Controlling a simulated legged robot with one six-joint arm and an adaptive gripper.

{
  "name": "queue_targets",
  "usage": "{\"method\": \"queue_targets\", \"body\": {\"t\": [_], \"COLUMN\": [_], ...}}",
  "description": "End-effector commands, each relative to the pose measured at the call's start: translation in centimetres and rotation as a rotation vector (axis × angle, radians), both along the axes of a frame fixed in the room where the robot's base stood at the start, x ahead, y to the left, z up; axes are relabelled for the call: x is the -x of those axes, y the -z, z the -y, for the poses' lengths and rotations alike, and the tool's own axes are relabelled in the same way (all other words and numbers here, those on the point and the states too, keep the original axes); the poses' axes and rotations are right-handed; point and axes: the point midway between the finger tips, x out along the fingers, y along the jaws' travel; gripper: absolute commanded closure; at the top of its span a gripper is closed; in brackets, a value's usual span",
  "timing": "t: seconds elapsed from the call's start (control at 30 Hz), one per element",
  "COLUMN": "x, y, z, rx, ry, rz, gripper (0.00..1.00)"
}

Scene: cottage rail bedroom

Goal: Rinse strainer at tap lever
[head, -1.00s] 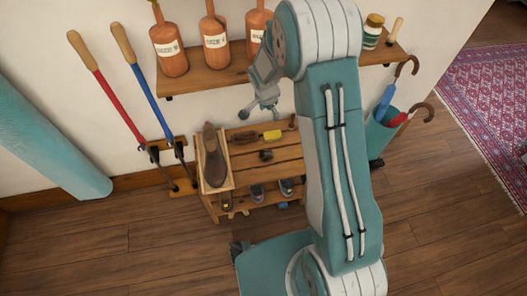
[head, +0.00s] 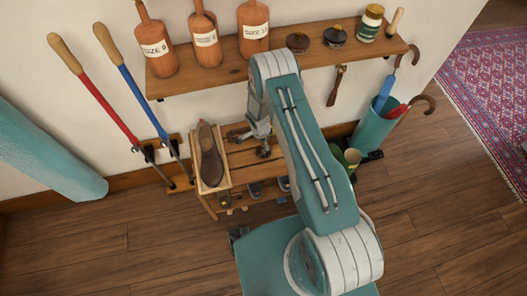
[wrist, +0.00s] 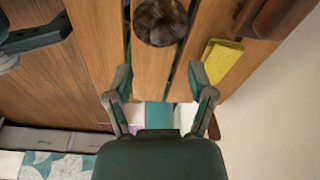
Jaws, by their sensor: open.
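No strainer or tap lever shows in either view. My gripper (head: 259,140) is low over the slatted wooden rack (head: 242,158) in the head view. In the wrist view my gripper (wrist: 160,78) has its two fingers spread, with nothing between the tips. Beyond the fingertips, a dark brown round object (wrist: 160,22) sits on the slats. A yellow block (wrist: 220,62) lies right of the right finger, and part of a reddish-brown object (wrist: 282,16) shows at the top right. My arm hides the rack's right part in the head view.
A brown shoe (head: 210,160) sits in a wooden tray at the rack's left. Above, a wall shelf (head: 205,76) holds labelled bottles, two tins and a jar. Red (head: 97,90) and blue (head: 133,87) poles lean left; an umbrella stand (head: 374,130) stands right. Floor is open in front.

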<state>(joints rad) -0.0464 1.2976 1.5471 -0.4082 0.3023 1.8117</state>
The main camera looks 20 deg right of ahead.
Motion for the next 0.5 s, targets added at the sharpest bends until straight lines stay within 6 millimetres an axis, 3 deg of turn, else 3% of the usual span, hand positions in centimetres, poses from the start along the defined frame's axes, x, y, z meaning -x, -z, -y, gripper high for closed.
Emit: {"method": "queue_targets", "body": {"t": [0.27, 0.5], "x": [0.1, 0.0], "y": [2.4, 5.8], "z": [0.0, 0.0], "rx": [0.001, 0.001], "ry": [0.000, 0.000], "rz": [-0.002, -0.001], "gripper": [0.29, 0.29]}}
